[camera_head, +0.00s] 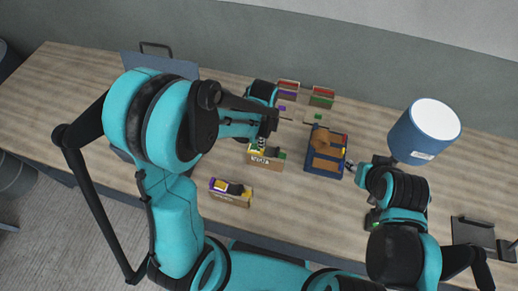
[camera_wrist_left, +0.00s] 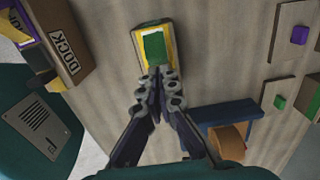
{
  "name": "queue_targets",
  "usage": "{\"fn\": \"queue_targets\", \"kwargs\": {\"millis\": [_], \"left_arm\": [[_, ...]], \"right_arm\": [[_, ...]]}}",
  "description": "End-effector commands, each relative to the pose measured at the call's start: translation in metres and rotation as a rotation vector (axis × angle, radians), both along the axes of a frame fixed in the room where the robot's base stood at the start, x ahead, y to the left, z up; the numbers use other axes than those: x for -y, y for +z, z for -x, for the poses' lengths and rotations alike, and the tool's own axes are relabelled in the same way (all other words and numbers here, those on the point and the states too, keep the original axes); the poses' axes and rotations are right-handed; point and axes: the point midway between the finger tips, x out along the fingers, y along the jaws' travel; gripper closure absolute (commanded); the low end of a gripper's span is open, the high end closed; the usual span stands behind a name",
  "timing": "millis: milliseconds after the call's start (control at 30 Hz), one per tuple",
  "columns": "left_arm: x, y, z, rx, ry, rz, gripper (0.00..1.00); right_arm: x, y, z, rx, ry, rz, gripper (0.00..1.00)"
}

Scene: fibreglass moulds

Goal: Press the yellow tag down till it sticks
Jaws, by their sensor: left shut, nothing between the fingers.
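In the left wrist view a yellow tag (camera_wrist_left: 143,51) shows as a border around a green patch (camera_wrist_left: 154,46) on a small beige block. My left gripper (camera_wrist_left: 158,76) is shut and empty. Its fingertips overlap the lower end of the tag in that view; I cannot tell whether they touch it. In the head view my left gripper (camera_head: 264,142) points down at a lettered block (camera_head: 266,163) with yellow and green on top, and partly hides it. My right gripper (camera_head: 357,167) is beside the blue tray's right side; its fingers are too small to read.
A blue tray (camera_head: 310,168) holds brown pieces. Another box (camera_head: 230,198) stands nearer. Plates with purple (camera_wrist_left: 298,35) and green (camera_wrist_left: 280,101) squares lie beyond. A box lettered DOCK (camera_wrist_left: 66,48) is at the wrist view's left. A blue drum (camera_head: 415,137) stands at right.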

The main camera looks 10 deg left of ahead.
Motion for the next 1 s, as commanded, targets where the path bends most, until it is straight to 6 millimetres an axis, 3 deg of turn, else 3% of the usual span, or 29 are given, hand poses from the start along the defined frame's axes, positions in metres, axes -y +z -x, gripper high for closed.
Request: {"fn": "queue_targets", "kwargs": {"millis": [433, 1000], "left_arm": [[0.0, 0.004, 0.0, 0.0, 0.0, 0.0, 1.0], [0.0, 0.052, 0.0, 0.0, 0.0, 0.0, 1.0]], "right_arm": [[0.0, 0.003, 0.0, 0.0, 0.0, 0.0, 0.6], [0.0, 0.037, 0.0, 0.0, 0.0, 0.0, 0.6]]}}
